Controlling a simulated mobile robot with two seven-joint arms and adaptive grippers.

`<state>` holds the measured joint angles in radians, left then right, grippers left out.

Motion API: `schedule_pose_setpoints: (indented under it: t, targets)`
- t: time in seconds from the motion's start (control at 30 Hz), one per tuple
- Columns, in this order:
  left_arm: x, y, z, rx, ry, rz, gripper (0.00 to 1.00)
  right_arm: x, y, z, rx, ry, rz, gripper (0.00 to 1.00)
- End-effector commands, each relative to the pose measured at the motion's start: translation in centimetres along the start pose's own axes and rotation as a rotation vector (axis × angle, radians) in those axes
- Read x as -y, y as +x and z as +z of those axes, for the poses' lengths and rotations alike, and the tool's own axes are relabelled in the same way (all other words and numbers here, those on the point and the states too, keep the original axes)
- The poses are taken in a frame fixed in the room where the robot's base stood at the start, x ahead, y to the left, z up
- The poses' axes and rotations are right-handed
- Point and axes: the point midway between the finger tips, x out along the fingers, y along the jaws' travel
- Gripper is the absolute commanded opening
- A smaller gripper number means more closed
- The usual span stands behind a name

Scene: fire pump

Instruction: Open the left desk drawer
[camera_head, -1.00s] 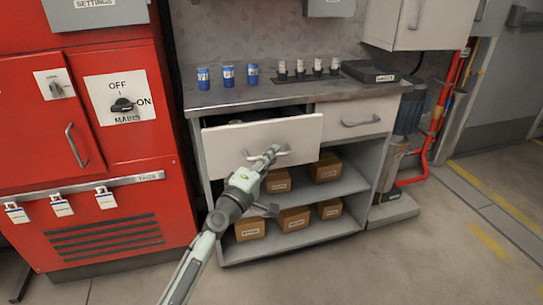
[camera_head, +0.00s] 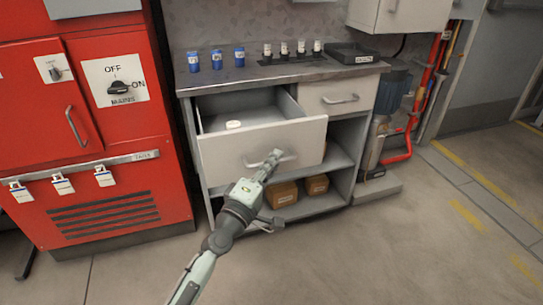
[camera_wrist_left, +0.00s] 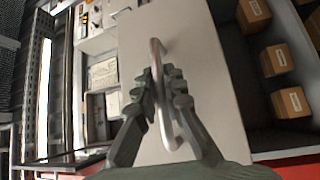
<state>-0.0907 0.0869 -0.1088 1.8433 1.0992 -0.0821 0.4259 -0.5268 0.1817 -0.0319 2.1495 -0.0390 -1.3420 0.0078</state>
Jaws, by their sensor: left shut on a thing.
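The left desk drawer (camera_head: 240,152) is pulled well out of the desk in the head view. In the left wrist view the fingers (camera_wrist_left: 165,95) close around the metal bar handle (camera_wrist_left: 158,62) against the pale drawer front (camera_wrist_left: 190,60). My right gripper is not in view.
The right drawer (camera_head: 318,98) is closed. Blue cans (camera_head: 216,60), small dark-and-white containers (camera_head: 284,50) and a black tray (camera_head: 352,53) stand on the desktop (camera_head: 270,74). Boxes (camera_head: 284,194) sit on shelves below. A red cabinet (camera_head: 85,150) stands at left; floor in front is open.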

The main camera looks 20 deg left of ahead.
Motion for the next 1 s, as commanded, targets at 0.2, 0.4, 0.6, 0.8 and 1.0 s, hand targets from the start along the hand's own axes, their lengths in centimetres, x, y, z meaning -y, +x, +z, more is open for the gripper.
schedule_pose_setpoints:
  t: [0.2,0.4,0.6,0.8,1.0]
  targets:
    - [0.0,-0.1,0.0,-0.003,0.0,0.001,0.0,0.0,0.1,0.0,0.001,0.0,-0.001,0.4]
    - [0.0,-0.1,0.0,-0.003,0.0,0.001,0.18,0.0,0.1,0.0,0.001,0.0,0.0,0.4]
    - [0.0,0.0,0.0,-0.002,0.0,0.0,0.31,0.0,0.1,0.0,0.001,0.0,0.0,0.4]
    - [0.0,-0.1,0.0,-0.001,0.0,0.0,0.31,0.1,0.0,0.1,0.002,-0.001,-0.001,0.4]
    - [0.1,-2.3,0.0,0.001,0.002,-0.003,0.31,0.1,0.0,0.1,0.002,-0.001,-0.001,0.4]
